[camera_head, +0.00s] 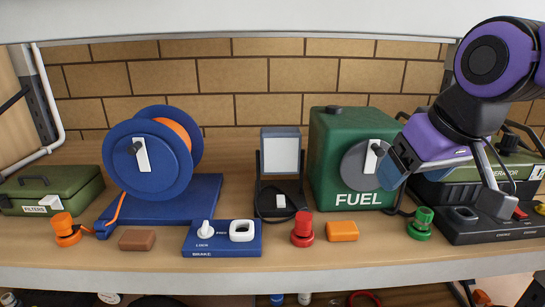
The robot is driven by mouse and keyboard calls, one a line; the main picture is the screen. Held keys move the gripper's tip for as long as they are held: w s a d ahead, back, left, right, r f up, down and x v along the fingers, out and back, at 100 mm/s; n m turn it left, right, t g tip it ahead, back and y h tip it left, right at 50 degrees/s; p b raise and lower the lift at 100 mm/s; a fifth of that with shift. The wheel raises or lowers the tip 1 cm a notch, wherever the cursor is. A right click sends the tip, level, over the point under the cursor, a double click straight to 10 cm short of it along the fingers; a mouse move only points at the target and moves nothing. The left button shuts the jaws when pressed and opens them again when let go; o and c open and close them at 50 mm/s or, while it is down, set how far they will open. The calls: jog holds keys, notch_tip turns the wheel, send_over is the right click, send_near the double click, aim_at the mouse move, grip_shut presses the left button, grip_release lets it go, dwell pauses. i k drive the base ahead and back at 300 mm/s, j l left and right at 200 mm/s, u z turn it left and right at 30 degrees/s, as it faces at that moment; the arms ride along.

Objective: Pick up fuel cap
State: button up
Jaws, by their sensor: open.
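A green metal tank (328,160) marked FUEL stands on the bench right of centre. It has a dark cap (333,109) on top and a round grey dial with a white lever (368,163) on its front. A red knob-like cap (303,230) stands on the bench in front of the tank. A similar green cap (420,224) stands to its right and an orange one (65,229) at the far left. I cannot tell which is the fuel cap. My gripper (443,190) is open at the right, in front of the tank's right side and the generator, above the green cap.
A blue hose reel (148,160), a BRAKE panel (221,238), a small lamp (280,155) and brown (137,240) and orange (342,231) blocks share the bench. A generator (470,170) stands behind my arm. A shelf (230,18) overhangs above.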

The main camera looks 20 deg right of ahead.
aim_at(508, 145)
jog(key=z, duration=1.65)
jog(key=u, duration=0.45)
jog(key=i+l+u, duration=0.1)
jog(key=l+u, duration=0.25)
jog(key=i+l+u, duration=0.1)
jog(key=l+u, duration=0.5)
jog(key=u, duration=0.15)
jog(key=l+u, duration=0.15)
jog(key=l, duration=0.3)
jog(key=k+l+u, duration=0.15)
jog(key=l, duration=0.25)
jog(key=k+l+u, duration=0.15)
jog(key=l, duration=0.25)
jog(key=i+z, duration=0.3)
